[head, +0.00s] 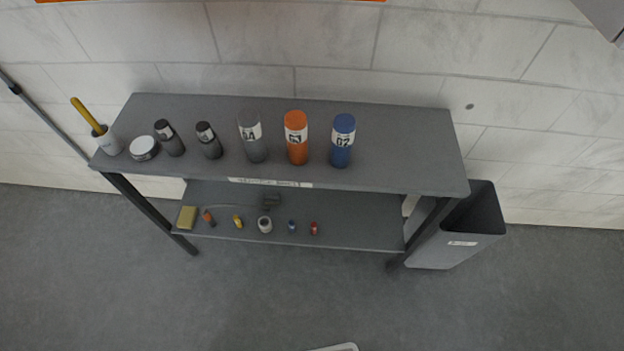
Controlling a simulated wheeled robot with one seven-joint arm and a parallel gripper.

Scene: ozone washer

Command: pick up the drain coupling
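A short whitish ring-shaped fitting with a dark opening (264,224) stands on the lower shelf (350,236) of a dark grey bench, near its front edge. It looks most like the drain coupling, but no readable label on it confirms this. A yellow piece (238,221) stands to its left and a small blue piece (292,226) to its right, both apart from it. My gripper is not in view, so its state does not show.
The bench top (400,135) overhangs the lower shelf and carries grey, orange (296,138) and blue (342,141) cylinders. The lower shelf also holds a yellow block (187,217), an orange-and-dark piece (208,217) and a red piece (314,228). A grey bin (460,240) stands right.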

